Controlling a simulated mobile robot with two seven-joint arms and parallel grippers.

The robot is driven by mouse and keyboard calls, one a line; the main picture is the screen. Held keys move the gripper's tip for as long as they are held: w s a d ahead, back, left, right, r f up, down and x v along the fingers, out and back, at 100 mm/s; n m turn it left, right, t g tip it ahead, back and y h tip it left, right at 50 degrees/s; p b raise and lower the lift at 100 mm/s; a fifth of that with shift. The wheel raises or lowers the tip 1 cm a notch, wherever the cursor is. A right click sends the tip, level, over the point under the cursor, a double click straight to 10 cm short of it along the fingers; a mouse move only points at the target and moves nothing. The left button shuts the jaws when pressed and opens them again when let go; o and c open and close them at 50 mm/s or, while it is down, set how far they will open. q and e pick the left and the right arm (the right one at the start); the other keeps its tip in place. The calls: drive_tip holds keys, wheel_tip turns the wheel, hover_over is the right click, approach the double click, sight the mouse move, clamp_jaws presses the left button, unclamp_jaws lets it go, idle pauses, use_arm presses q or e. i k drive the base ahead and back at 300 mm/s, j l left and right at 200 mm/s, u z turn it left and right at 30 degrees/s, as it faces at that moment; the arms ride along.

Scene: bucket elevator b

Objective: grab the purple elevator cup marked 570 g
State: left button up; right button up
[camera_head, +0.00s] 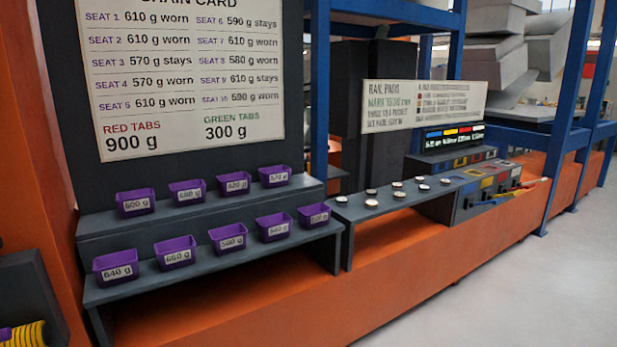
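Several purple elevator cups with white weight labels stand in two rows on a dark stepped shelf (210,222). In the front row, the leftmost cup (116,266) reads 640 g and the cup beside it (176,252) seems to read 660 g. In the back row, the leftmost cup (136,202) reads 600 g. The back row's rightmost cup (274,176) may read 570 g, but its label is too blurred to be sure. The front row's rightmost cup (314,215) is also unreadable. Neither of my grippers is in view.
A chain card (180,75) hangs behind the cups. To the right, a lower dark bench (400,200) carries several small round pieces and coloured bins (487,183). An orange base (300,300) runs below. Grey floor (530,290) is clear at right.

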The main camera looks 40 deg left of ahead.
sight(271, 177)
drive_tip(key=i, duration=1.15)
drive_tip(key=i+l+u, duration=0.1)
drive_tip(key=i+u, duration=0.2)
drive_tip(key=i, duration=0.2)
drive_tip(key=i+l+u, duration=0.25)
drive_tip(key=i, duration=0.25)
drive_tip(key=i+l+u, duration=0.2)
drive_tip(key=i+u, duration=0.25)
drive_tip(key=i+l+u, duration=0.25)
drive_tip(key=u, duration=0.25)
drive_tip(key=i+l+u, duration=0.25)
drive_tip(key=l+u, duration=0.2)
drive_tip(key=i+l+u, duration=0.15)
drive_tip(key=l, duration=0.2)
drive_tip(key=i+l+u, duration=0.1)
drive_tip(key=l, duration=0.25)
